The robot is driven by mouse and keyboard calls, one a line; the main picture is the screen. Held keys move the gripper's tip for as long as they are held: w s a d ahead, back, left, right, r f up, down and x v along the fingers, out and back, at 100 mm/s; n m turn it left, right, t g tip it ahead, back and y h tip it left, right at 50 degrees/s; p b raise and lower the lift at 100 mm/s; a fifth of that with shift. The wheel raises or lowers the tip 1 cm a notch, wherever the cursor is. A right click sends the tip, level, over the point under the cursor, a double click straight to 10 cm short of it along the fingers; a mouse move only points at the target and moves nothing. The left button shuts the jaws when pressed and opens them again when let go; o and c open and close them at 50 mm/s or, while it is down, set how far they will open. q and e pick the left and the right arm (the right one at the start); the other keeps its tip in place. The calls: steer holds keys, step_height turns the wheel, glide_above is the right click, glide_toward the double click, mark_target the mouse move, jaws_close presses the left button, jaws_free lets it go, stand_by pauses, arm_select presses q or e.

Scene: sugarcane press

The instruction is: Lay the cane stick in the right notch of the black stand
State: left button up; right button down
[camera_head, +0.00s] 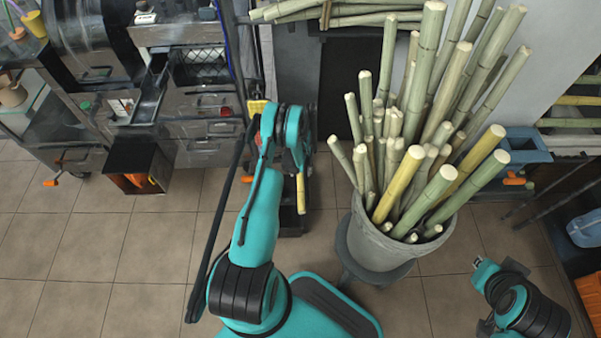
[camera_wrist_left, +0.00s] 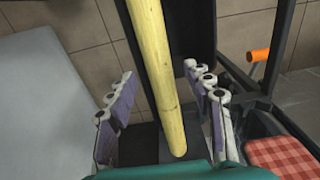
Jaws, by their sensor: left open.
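The yellow cane stick (camera_wrist_left: 158,65) runs down between the two fingers of my left gripper (camera_wrist_left: 163,105) in the left wrist view, with a gap on both sides. That gripper is open. In the head view the arm hides most of the stick; a yellow length (camera_head: 301,193) shows just below the wrist. A black stand (camera_head: 291,218) shows under it, partly hidden by my arm. I cannot tell which notch the stick is in or whether it rests there. My right gripper (camera_head: 483,265) is at the lower right, apart from the stick; its fingers are unclear.
A grey bucket (camera_head: 378,246) full of tall green and yellow canes stands right of my left arm. A metal press bench (camera_head: 200,120) is at the left, with a black box (camera_head: 137,166) beside it. A blue bin (camera_head: 524,147) is at the right. Tiled floor is clear at lower left.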

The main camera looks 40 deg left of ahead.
arm_select(q)
step_height(320, 180, up, 11)
steer(key=shift+s, duration=0.15)
steer(key=shift+d+r, duration=0.1)
